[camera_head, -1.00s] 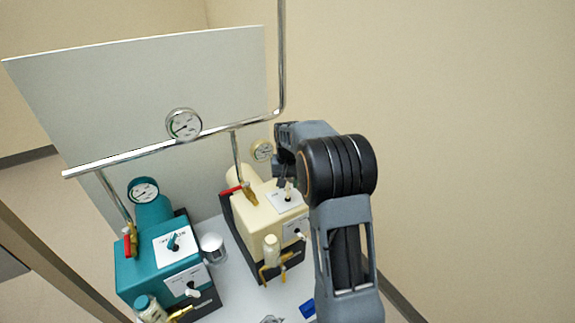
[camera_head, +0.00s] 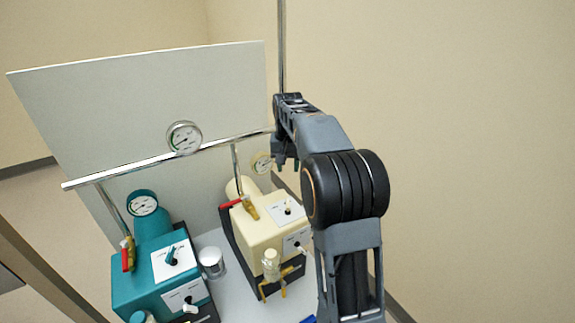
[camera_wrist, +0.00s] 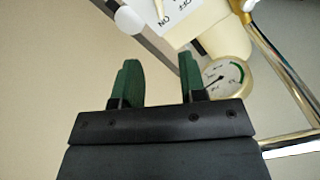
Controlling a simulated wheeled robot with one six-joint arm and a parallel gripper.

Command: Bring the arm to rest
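My gripper (camera_wrist: 158,82) shows in the wrist view with its two green fingers apart and nothing between them. In the head view my gripper (camera_head: 284,160) is small and partly hidden by my arm. It hangs in the air above and behind the cream pump (camera_head: 262,230), near its gauge (camera_head: 262,163). In the wrist view the cream pump (camera_wrist: 208,25) is at the top, beyond the fingers, and its gauge (camera_wrist: 222,80) is right of them. I see no contact between the fingers and anything.
A teal pump (camera_head: 150,285) stands left of the cream one, with a metal cup (camera_head: 212,262) between them. A metal pipe (camera_head: 110,172) with a gauge (camera_head: 184,138) runs across, close to my arm. A pale panel (camera_head: 110,110) stands behind. The space right of my arm is clear.

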